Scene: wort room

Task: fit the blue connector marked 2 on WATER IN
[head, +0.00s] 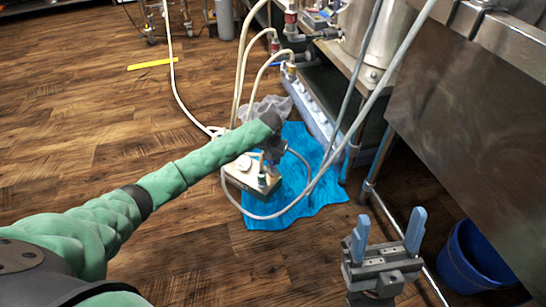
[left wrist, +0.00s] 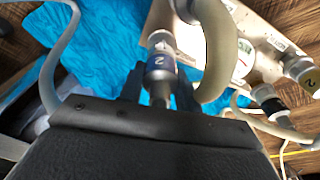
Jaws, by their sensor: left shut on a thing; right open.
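The blue connector marked 2 (left wrist: 160,68) is between the dark fingers of my left gripper (left wrist: 160,92), which is shut on it. No WATER IN lettering is readable.
The unit sits on a blue cloth (head: 320,195) on the wooden floor. Pale hoses (head: 243,75) loop down to it from the bench. A thick hose (left wrist: 218,50) passes close beside my left fingers. A steel counter (head: 470,110) and blue bucket (head: 475,255) stand at the right.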

